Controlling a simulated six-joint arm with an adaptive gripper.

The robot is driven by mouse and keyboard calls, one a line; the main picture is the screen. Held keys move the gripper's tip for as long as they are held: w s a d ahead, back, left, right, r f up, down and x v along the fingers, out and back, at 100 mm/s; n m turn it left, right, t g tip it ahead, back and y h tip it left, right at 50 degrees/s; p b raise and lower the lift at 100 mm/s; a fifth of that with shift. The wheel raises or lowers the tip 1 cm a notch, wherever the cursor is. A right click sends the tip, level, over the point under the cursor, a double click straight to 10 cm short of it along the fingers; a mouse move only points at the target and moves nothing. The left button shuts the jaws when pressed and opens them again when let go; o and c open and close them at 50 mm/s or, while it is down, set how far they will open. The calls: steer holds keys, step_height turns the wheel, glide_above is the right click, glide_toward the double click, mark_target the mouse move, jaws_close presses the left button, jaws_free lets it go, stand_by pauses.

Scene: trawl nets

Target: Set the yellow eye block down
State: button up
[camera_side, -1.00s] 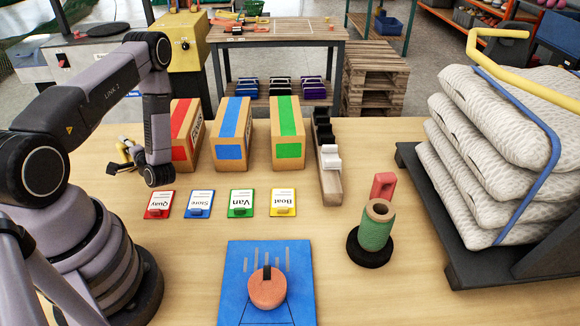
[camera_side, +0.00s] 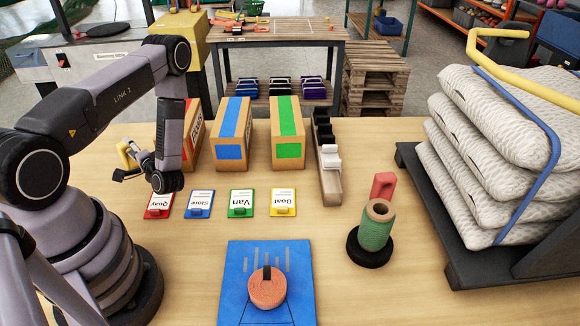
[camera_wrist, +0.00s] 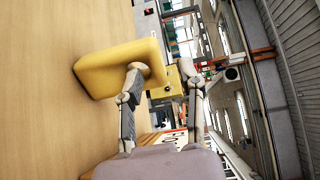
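The yellow eye block (camera_wrist: 105,70) is large in the wrist view, with a broad flat part and an upright part between my fingers. In the side view, my gripper (camera_side: 124,164) is at the left, behind my wrist, and only a little of the yellow block (camera_side: 128,152) shows. It is left of the boxes and beyond the red card. I cannot tell whether the block touches the table.
Boxes with a red, a blue (camera_side: 231,135) and a green (camera_side: 288,132) stripe stand close to the right. Red, blue, green and yellow cards (camera_side: 283,202) lie in front. A green spool (camera_side: 376,230), a blue mat (camera_side: 238,290) and stacked sacks (camera_side: 480,170) are further right.

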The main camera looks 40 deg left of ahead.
steer(key=d, duration=0.8)
steer(key=shift+d, duration=0.15)
